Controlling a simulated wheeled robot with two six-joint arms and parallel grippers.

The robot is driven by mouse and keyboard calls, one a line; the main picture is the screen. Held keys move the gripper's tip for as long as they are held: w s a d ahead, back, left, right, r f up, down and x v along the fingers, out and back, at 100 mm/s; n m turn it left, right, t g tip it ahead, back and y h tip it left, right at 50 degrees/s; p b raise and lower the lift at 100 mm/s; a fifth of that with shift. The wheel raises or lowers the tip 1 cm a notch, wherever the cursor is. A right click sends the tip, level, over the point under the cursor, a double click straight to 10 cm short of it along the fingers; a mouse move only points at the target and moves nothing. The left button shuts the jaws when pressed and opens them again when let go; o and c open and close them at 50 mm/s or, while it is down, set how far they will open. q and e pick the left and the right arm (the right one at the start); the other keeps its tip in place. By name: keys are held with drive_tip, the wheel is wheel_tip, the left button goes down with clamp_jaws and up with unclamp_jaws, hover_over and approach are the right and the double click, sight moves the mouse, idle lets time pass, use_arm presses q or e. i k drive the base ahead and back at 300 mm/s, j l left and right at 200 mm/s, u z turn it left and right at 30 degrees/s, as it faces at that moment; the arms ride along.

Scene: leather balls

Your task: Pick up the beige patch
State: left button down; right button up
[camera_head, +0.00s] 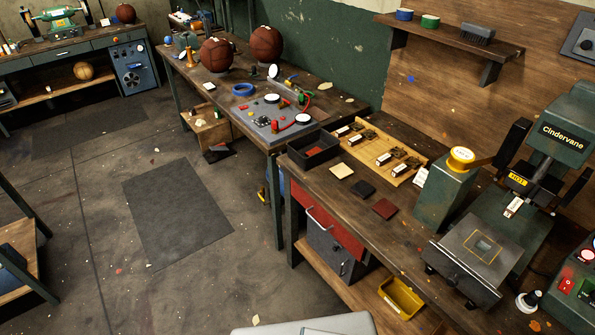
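The beige patch (342,170) is a small, flat, pale square. It lies on the wooden bench (330,192) at the right, in front of a black tray (313,153). A black patch (363,189) and a red-brown patch (384,208) lie in a diagonal row with it, towards the lower right, with gaps between them. The beige patch is fully visible and nothing covers it. Neither of my grippers is in view.
A wooden rack (376,150) with stamps stands behind the patches. A green press marked Cindervane (558,140) stands to the right, beside a green post with a yellow-topped knob (461,158). Brown balls (217,54) sit on the far bench. The floor at left is open.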

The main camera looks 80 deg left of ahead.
sight(341, 170)
drive_tip(key=u, duration=2.45)
drive_tip(key=i+j+z, duration=0.1)
drive_tip(key=j+z, duration=0.15)
drive_tip(key=z, duration=0.2)
drive_tip(key=i+j+z, duration=0.1)
drive_tip(key=j+z, duration=0.2)
drive_tip(key=z, duration=0.15)
drive_tip(key=j+z, duration=0.3)
drive_tip(key=z, duration=0.15)
